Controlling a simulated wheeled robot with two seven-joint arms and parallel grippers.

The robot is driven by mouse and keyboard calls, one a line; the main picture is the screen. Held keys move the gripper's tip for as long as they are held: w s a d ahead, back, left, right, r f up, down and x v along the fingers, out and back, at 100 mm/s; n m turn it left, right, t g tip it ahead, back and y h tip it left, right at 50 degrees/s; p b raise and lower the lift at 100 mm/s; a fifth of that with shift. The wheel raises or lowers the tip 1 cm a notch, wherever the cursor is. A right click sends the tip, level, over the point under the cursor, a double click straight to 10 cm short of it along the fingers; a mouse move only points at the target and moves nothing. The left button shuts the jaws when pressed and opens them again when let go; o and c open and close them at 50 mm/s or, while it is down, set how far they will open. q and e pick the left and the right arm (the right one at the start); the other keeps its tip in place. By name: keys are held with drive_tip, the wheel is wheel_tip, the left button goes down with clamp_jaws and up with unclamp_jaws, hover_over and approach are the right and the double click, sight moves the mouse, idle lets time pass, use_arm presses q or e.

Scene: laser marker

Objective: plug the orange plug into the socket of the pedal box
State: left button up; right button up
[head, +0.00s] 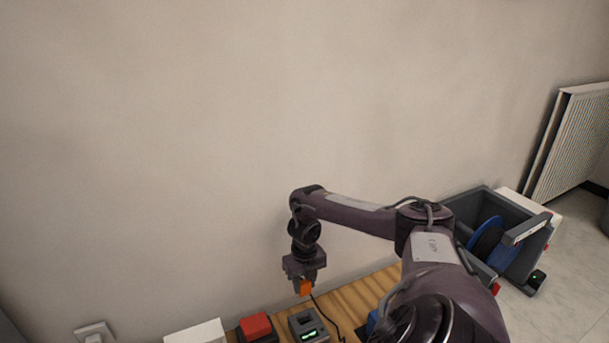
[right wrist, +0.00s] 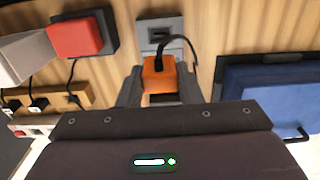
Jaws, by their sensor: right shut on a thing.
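My right gripper (head: 304,287) is shut on the orange plug (head: 306,288), holding it above the wooden bench. In the right wrist view the orange plug (right wrist: 158,76) sits between the two fingers, with a black cable curving off it to the right. A small grey box (head: 301,322) with a dark recess and a green light stands below and in front of the plug. It also shows in the right wrist view (right wrist: 174,22), just beyond the plug. I cannot tell whether this is the pedal box, or whether plug and box touch. My left gripper is out of view.
A red block on a dark base (head: 256,327) stands left of the grey box, with a white box (head: 197,334) farther left. A blue item (right wrist: 270,95) lies to the right in the wrist view. A grey bin with a blue reel (head: 487,240) stands at right.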

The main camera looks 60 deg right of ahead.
wheel_tip(320, 180, down, 10)
drive_tip(key=b, duration=0.6)
drive_tip(key=shift+f+b, duration=0.1)
drive_tip(key=shift+b, duration=0.25)
idle(0.4)
drive_tip(key=shift+p, duration=0.4)
idle(1.6)
drive_tip(key=shift+f+b, duration=1.3)
drive_tip(key=shift+f, duration=0.4)
idle(0.5)
drive_tip(key=o, duration=1.1)
